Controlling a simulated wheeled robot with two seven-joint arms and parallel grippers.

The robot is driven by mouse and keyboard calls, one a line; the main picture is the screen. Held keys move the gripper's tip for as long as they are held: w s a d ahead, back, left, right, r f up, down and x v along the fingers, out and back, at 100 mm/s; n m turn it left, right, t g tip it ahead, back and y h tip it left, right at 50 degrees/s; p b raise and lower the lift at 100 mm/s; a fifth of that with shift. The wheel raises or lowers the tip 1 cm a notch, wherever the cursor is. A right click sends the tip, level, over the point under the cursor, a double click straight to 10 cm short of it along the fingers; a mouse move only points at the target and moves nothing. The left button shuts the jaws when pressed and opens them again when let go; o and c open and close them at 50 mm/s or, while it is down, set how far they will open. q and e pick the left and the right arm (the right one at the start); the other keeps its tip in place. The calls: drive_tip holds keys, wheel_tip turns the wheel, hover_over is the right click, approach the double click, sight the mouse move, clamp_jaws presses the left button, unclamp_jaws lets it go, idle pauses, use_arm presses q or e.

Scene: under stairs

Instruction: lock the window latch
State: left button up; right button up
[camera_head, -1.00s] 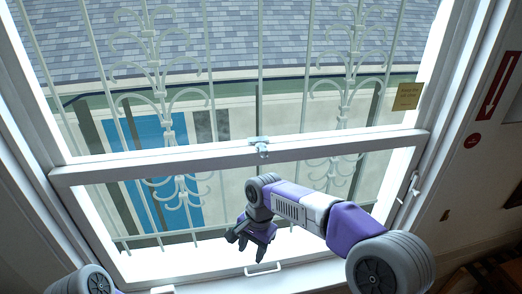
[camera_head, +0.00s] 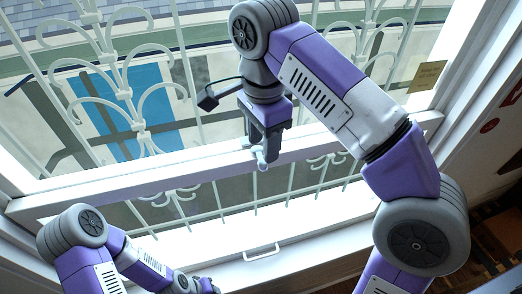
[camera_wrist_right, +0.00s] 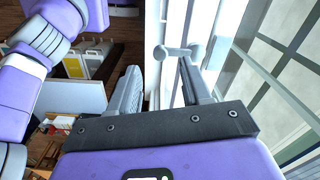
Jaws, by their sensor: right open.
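The window latch (camera_head: 262,157) is a small pale grey piece on the top rail of the lower window sash (camera_head: 130,178). In the right wrist view the latch (camera_wrist_right: 180,52) is a T-shaped lever near the fingertips, closer to the right-hand finger. My right gripper (camera_head: 266,148) points down at the latch in the head view and partly hides it. In the right wrist view its two fingers (camera_wrist_right: 160,75) are apart. I cannot tell whether a finger touches the latch. My left gripper (camera_head: 207,287) is at the bottom edge, mostly cut off.
White scrolled bars (camera_head: 140,125) stand outside behind the glass. A sash handle (camera_head: 262,252) is on the lower rail. Shelves and boxes (camera_wrist_right: 85,60) show behind in the right wrist view.

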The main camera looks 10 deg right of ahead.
sight(259, 156)
drive_tip(key=shift+f+b, duration=0.55)
drive_tip(key=shift+f, duration=1.85)
clamp_jaws()
